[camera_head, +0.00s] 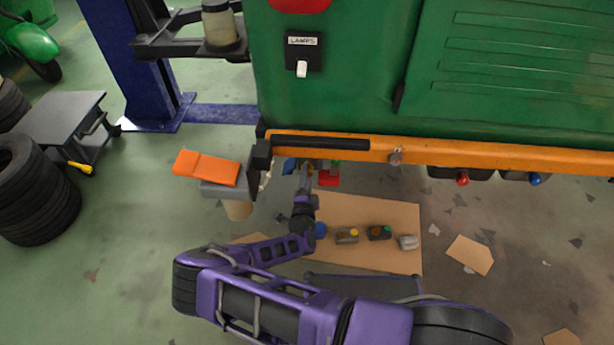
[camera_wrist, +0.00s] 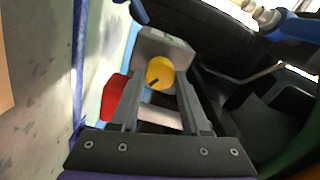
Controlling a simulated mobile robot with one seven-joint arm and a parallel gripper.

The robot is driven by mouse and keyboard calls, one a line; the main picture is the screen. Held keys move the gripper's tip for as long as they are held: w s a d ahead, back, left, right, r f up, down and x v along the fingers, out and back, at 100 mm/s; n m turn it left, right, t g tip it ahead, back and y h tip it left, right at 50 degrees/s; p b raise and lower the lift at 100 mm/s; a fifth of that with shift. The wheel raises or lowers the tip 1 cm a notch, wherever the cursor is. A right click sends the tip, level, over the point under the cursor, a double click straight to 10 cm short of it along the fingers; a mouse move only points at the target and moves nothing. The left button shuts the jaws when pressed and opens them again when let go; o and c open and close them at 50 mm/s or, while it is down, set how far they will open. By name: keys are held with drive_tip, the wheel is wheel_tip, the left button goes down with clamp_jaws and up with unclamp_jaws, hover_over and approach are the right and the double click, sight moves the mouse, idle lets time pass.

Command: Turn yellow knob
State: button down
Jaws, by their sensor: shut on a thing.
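The yellow knob (camera_wrist: 160,70) shows in the wrist view as a round yellow disc with a dark mark near its lower edge. It sits on the face of a grey housing (camera_wrist: 172,44). My gripper (camera_wrist: 161,82) reaches up from the bottom of that view, with one finger on each side of the knob, shut on it. In the head view my gripper (camera_head: 307,178) is below the orange beam of the green vehicle, and I cannot make out the knob there.
A red part (camera_wrist: 115,97) lies just left of my fingers. A blue-ended fitting (camera_wrist: 293,27) is at upper right. The orange beam (camera_head: 470,154) runs above my arm. Cardboard (camera_head: 385,210) with several small parts lies on the floor. An orange block (camera_head: 207,167) is at left.

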drive_tip(key=n, duration=0.5)
drive_tip(key=shift+n, duration=0.3)
idle(0.4)
drive_tip(key=shift+c, duration=1.9)
unclamp_jaws()
drive_tip(key=s+p, duration=0.1)
drive_tip(key=s, duration=1.6)
drive_tip(key=shift+s+a+p, duration=0.25)
drive_tip(key=shift+a+p, duration=0.05)
drive_tip(key=shift+r, duration=0.15)
